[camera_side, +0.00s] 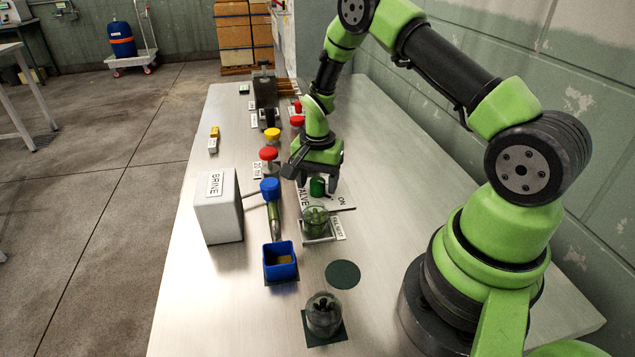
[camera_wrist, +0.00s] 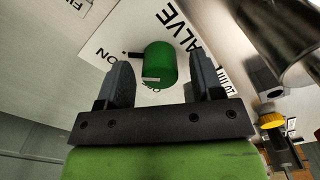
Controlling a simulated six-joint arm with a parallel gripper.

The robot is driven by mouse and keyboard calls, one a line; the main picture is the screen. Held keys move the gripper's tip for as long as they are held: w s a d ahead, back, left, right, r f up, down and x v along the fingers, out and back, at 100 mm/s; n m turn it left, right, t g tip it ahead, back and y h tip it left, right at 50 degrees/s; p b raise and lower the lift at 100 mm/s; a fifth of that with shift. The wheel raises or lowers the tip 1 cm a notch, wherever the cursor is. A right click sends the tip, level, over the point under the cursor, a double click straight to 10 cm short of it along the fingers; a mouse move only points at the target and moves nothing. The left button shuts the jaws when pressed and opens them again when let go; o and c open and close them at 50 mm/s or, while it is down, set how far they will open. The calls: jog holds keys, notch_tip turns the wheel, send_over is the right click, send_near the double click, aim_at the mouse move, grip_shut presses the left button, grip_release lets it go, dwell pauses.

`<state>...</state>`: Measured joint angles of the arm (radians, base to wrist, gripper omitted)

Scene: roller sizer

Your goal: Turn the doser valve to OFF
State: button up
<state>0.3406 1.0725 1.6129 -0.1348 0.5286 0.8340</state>
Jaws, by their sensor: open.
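The doser valve is a green cylindrical knob (camera_wrist: 160,60) on a white plate (camera_wrist: 105,38) lettered VALVE. In the wrist view the knob sits between the two separated fingers of my open gripper (camera_wrist: 158,76), with a gap visible on each side. A short dark bar sticks out from the knob's left side, near the word ON. A pale mark shows on its lower edge, beside partly hidden lettering. In the side view my gripper (camera_side: 318,178) is just above and around the green knob (camera_side: 317,187), pointing down. The plate's ON corner (camera_side: 343,203) shows to the right.
A clear jar (camera_side: 316,221) on a labelled nest stands just in front of the valve. The table's right side is clear.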

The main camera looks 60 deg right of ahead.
jog(key=shift+f, duration=0.4)
jog(key=c, duration=0.9)
